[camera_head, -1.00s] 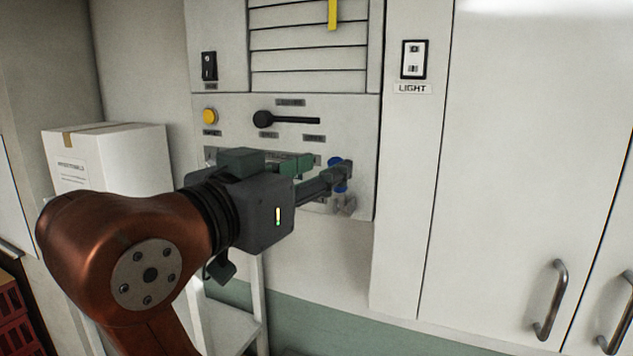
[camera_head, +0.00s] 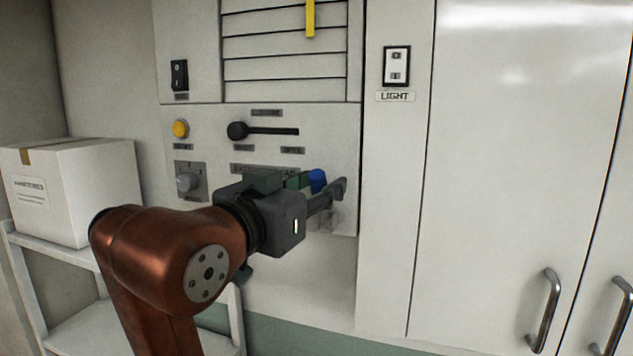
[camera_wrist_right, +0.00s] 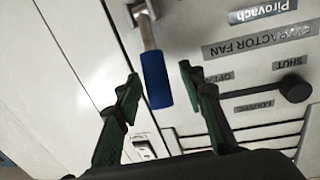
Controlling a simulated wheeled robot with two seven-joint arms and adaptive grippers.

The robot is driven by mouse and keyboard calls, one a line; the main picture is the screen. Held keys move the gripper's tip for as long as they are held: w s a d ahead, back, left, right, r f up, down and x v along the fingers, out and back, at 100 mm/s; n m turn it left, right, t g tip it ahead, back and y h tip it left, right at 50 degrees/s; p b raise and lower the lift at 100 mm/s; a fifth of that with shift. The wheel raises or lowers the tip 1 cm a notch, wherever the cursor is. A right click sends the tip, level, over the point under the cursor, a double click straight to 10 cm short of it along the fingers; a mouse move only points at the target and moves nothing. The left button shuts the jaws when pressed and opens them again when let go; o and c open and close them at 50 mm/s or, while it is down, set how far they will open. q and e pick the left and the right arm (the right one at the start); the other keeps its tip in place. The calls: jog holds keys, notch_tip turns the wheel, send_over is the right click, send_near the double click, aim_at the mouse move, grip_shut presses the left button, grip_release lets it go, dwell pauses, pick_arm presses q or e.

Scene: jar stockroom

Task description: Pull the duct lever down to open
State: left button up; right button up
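A lever with a blue grip (camera_head: 317,181) sits low on the right side of the wall panel. In the right wrist view its blue grip (camera_wrist_right: 156,80) and bare shaft stand between my two fingers. My right gripper (camera_head: 322,192) is at the lever in the head view; it also shows in the right wrist view (camera_wrist_right: 160,84), with fingers apart and gaps beside the grip. Its wrist hides part of the panel. My left gripper is out of view.
The panel carries a yellow button (camera_head: 180,128), a grey knob (camera_head: 187,182) and a black switch (camera_head: 179,74). A light switch (camera_head: 396,66) and tall cabinet doors (camera_head: 510,150) are to the right. A white box (camera_head: 75,190) stands on a shelf at left.

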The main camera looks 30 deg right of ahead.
jog(key=shift+s, duration=0.2)
jog(key=shift+w, duration=0.2)
jog(key=shift+c, duration=1)
jog(key=shift+s, duration=0.1)
grip_shut()
